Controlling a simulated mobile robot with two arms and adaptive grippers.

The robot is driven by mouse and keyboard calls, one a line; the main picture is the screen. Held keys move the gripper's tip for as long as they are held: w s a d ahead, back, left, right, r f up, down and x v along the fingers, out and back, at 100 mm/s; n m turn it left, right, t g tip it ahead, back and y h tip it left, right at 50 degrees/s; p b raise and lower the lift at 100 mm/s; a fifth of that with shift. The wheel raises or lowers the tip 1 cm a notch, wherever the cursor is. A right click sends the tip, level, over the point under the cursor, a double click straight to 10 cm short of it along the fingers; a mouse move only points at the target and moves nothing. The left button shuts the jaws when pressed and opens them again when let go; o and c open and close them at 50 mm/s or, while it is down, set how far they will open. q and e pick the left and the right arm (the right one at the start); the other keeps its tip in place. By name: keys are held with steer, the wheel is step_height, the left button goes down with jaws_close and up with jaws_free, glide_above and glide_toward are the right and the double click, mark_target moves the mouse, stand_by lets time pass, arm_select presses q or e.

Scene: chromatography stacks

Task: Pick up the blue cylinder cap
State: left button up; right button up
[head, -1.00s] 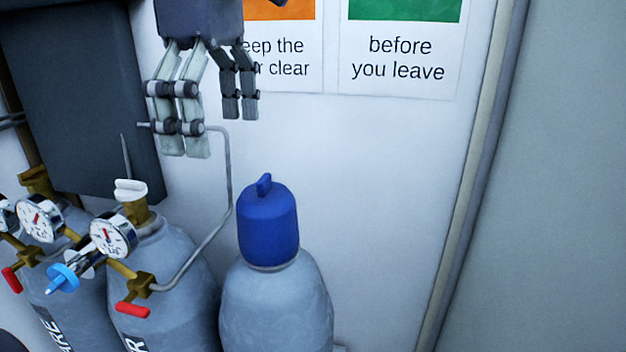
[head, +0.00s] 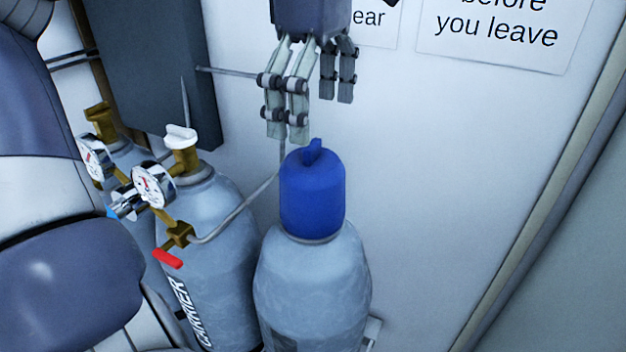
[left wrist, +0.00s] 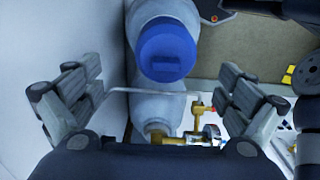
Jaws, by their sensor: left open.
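The blue cylinder cap (head: 312,195) sits upright on top of a grey gas cylinder (head: 312,285) in the head view. It has a small raised tab on its top. My left gripper (head: 312,115) is open and empty, pointing down just above the cap, and no contact with it is visible. In the left wrist view the cap (left wrist: 166,52) shows from above, beyond and between the spread fingers of my left gripper (left wrist: 155,100). My right gripper is not in view.
Another grey cylinder (head: 205,235) with a brass valve, pressure gauge (head: 153,187) and red lever (head: 168,258) stands left of the capped one. A thin bent pipe (head: 240,211) runs up between them. A white wall with signs (head: 500,30) is behind.

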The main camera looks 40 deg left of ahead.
mark_target(312, 143)
arm_select(q)
steer(key=shift+s+d+f+p, duration=0.2)
steer(key=shift+f+p, duration=0.25)
steer(key=shift+f, duration=0.15)
steer(key=f, duration=0.1)
steer(key=f+p, duration=0.1)
steer(key=f, duration=0.1)
steer(key=shift+s, duration=0.3)
steer(key=shift+w+a+f, duration=0.1)
steer(key=shift+w+f, duration=0.05)
steer(key=shift+f, duration=0.35)
steer(key=c, duration=1.8)
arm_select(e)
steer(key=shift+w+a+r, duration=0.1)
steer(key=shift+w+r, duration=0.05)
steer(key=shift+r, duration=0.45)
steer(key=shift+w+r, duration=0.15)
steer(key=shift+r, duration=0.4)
arm_select(q)
steer(key=shift+r, duration=0.1)
